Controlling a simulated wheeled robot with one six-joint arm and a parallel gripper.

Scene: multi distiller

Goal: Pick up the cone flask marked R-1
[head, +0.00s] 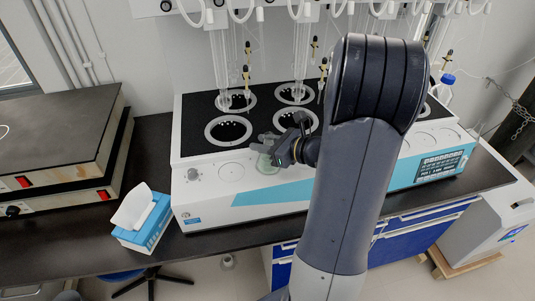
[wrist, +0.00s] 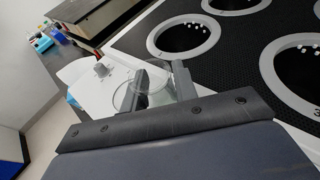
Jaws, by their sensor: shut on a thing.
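A clear glass cone flask (head: 267,165) stands at the front edge of the white and blue multi distiller (head: 205,180). My gripper (head: 272,145) is shut on the flask's upper part; in the wrist view the dark fingers (wrist: 158,82) close around the glass. No R-1 mark can be read on the flask. My gripper and arm hide part of it and the right side of the distiller.
Round heating wells (head: 228,129) lie just behind the flask, with glassware and tubes hanging above them. A tissue box (head: 144,219) sits on the dark bench at the left. A stacked black-topped device (head: 60,140) is at the far left. A blue-capped bottle (head: 446,80) stands at right.

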